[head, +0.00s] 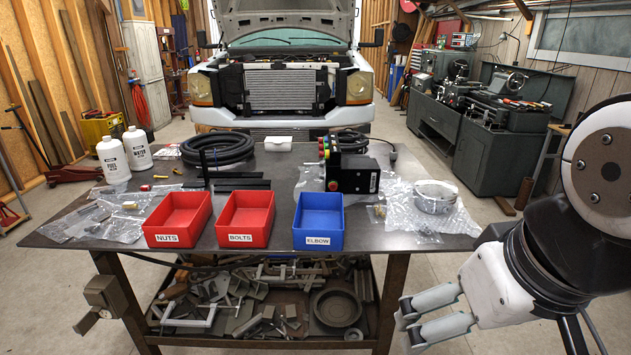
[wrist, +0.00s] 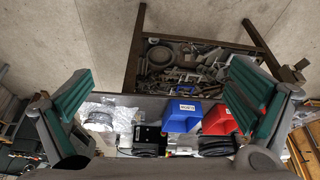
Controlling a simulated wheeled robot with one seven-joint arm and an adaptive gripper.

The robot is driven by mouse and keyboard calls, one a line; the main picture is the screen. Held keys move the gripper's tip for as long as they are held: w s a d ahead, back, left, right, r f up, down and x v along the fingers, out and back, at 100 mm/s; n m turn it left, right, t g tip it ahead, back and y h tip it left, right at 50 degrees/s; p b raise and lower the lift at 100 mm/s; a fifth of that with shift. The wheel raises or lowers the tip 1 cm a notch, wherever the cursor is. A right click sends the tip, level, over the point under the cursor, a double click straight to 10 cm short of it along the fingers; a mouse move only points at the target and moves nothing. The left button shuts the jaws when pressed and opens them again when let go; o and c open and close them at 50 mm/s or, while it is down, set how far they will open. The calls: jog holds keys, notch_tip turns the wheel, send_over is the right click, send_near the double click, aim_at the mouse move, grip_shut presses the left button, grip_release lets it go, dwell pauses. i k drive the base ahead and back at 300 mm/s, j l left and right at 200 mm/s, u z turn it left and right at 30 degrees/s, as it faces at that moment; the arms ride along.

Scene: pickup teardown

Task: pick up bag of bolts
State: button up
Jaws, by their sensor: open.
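Clear plastic bags of small parts (head: 100,222) lie at the left end of the dark table, left of the red NUTS bin. Another clear bag (head: 405,205) with small brass-coloured pieces lies at the right end, by a round metal part. I cannot tell which bag holds bolts. The red BOLTS bin (head: 246,215) looks empty. My gripper (head: 405,325) is open and empty, off the table's front right side and apart from the bags. The wrist view shows its two green-padded fingers spread wide (wrist: 160,78), with the clear wrapping (wrist: 115,108) of the right end beyond.
The table (head: 350,242) also bears a red NUTS bin (head: 178,218), a blue ELBOW bin (head: 318,221), a black control box (head: 353,172), a coiled black hose (head: 218,149) and two white bottles (head: 113,158). A shelf below holds metal scrap. Floor before the table is clear.

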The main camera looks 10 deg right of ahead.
aim_at(377, 212)
jog(key=i+l+u, duration=0.1)
jog(key=i+l, duration=0.3)
jog(key=i+l+u, duration=0.15)
jog(key=i+l, duration=0.25)
jog(key=i+l+u, duration=0.1)
jog(key=i+l, duration=0.25)
jog(key=l, duration=0.25)
